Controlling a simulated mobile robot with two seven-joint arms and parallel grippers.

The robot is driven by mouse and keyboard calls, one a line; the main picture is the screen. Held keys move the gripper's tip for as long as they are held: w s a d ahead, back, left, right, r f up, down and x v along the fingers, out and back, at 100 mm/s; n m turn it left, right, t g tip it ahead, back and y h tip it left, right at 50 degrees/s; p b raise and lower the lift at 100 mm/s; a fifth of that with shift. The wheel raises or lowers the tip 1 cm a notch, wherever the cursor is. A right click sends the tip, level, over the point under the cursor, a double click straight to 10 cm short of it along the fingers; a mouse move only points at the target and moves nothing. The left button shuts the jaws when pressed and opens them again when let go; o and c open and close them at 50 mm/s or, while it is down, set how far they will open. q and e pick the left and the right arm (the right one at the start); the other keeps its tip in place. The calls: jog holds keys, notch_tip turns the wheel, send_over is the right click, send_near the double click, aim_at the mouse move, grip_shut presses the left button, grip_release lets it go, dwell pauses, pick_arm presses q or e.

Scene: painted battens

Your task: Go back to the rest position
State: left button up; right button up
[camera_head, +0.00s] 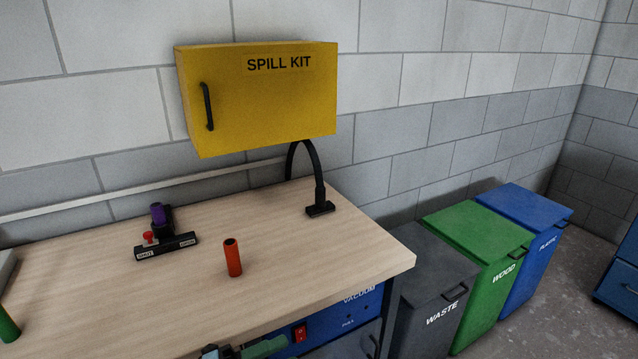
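A green cylinder (8,326) is cut off by the left edge of the picture.
A yellow spill kit cabinet (265,100) hangs above the bench. A black curved stand (319,190) is at the back. Waste (428,275), wood (478,236) and plastic (535,222) bins stand right.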

pick_arm(q)
jog(key=s+a+f+n+t+y, duration=0.4)
jog(key=f+n+y, duration=0.25)
jog(key=n, duration=0.45)
jog(key=s+a+f+n+t+y, duration=0.4)
jog(key=f+n+y, duration=0.2)
jog(key=f+n, duration=0.3)
jog(key=s+a+f+n+g+y, duration=0.2)
jog(key=s+f+n+g, duration=0.1)
jog(key=s, duration=0.5)
jog(key=s+a+f+n+g+y+p, duration=0.1)
jog(key=s+a+f+n+g+y, duration=0.1)
jog(key=s+f+n, duration=0.4)
jog(key=s+a+f+g, duration=0.1)
jog(key=s, duration=0.2)
jog(key=shift+s+a+g+y, duration=0.15)
jog(key=shift+s+g+y, duration=0.05)
jog(key=shift+g+y, duration=0.15)
pick_arm(e)
jog(key=shift+w+r+t, duration=0.3)
jog(key=shift+w+r, duration=0.7)
jog(key=shift+r, duration=0.2)
pick_arm(q)
jog(key=shift+r, duration=0.1)
pick_arm(e)
jog(key=shift+s+d, duration=0.1)
jog(key=shift+d, duration=0.05)
